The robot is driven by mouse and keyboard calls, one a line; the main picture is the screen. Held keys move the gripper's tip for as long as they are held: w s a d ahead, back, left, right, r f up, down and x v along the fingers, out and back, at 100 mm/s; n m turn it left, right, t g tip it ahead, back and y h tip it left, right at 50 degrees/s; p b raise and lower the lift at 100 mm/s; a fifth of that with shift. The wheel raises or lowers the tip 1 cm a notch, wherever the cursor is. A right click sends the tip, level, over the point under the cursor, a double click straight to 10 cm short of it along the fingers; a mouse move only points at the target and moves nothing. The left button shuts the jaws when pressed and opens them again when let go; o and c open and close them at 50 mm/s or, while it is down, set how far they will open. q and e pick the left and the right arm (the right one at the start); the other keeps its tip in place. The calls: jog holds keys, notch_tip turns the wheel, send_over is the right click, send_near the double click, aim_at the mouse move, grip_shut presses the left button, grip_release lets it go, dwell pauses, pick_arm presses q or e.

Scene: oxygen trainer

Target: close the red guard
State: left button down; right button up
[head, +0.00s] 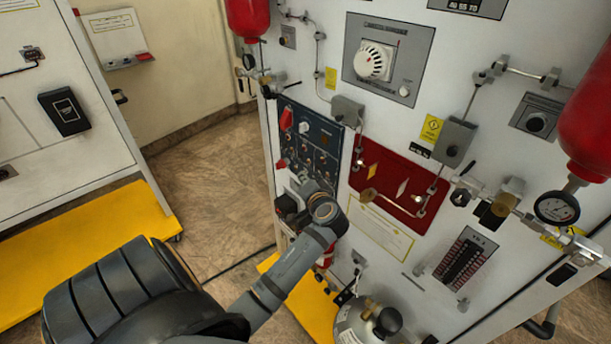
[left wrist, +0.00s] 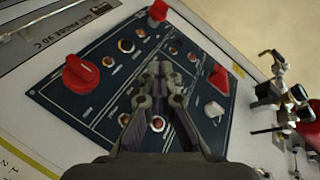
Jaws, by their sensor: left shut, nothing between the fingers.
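A dark blue control panel (head: 322,132) with several small lamps and switches is on the white cabinet; it also fills the left wrist view (left wrist: 107,75). A small red piece that sticks out from its edge (left wrist: 158,10), likely the red guard, shows at the top of the left wrist view and at the panel's left edge in the head view (head: 282,163). Whether it is open is unclear. My left gripper (head: 306,181) is in front of the panel's lower part; its fingers (left wrist: 160,72) are shut and empty, apart from the red piece. My right gripper is out of view.
A large red knob (left wrist: 80,73), a red lever (left wrist: 219,78) and a white lever (left wrist: 214,109) surround my fingers. A grey box with a pipe (head: 347,111) sits right of the panel. Fittings (left wrist: 285,90) protrude at the right of the wrist view.

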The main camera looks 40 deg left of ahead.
pick_arm(q)
jog(key=s+d+f+m+h, duration=0.1)
jog(key=s+d+f+h, duration=0.2)
jog(key=f, duration=0.6)
jog(key=s+d+f+g+h+b, duration=0.1)
jog(key=s+d+f+h, duration=0.1)
jog(key=f, duration=0.8)
jog(key=shift+s+d+f+m+g+h, duration=0.15)
jog(key=shift+s+d+m+g+h, duration=0.2)
jog(key=shift+s+d, duration=0.25)
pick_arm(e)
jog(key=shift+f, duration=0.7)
